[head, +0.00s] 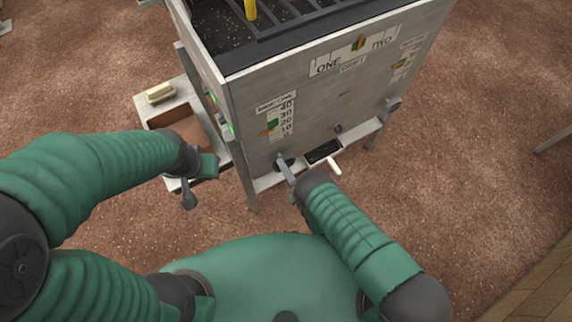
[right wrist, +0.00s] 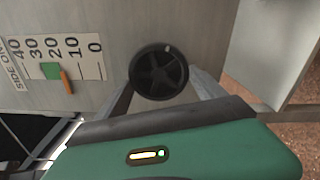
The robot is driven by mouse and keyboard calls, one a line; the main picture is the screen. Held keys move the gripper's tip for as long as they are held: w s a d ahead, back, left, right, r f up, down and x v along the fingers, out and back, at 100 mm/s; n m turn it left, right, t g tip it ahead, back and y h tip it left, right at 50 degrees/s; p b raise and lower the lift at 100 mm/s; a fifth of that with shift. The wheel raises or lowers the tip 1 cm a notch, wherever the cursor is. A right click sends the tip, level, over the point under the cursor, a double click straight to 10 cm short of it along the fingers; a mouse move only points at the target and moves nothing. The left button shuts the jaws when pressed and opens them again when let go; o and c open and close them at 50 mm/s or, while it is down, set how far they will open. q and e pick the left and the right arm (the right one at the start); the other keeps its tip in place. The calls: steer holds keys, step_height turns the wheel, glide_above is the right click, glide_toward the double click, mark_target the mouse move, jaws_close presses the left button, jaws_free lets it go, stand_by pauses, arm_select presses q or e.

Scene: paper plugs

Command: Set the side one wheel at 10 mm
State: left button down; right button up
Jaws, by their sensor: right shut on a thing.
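The side one wheel (right wrist: 158,72) is a dark spoked knob on the grey machine's front panel. It also shows in the head view (head: 284,161), partly covered by my right gripper (head: 287,168). In the right wrist view the right gripper's fingers lie on both sides of the wheel, shut on it. The side one scale (right wrist: 62,58) reads 40 to 0 and appears turned sideways there. A green marker (right wrist: 51,71) is beside 20, and an orange pointer (right wrist: 66,81) lies between 20 and 10. My left gripper (head: 189,194) is beside the machine's left side; its jaw opening is unclear.
A tray (head: 178,100) with a pale block (head: 160,93) on its rim stands left of the machine. The second side wheel (head: 393,103) is farther right. Brown floor is open around.

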steer(key=shift+s+d+f, duration=0.1)
steer(key=shift+d+f, duration=0.05)
steer(key=shift+f, duration=0.15)
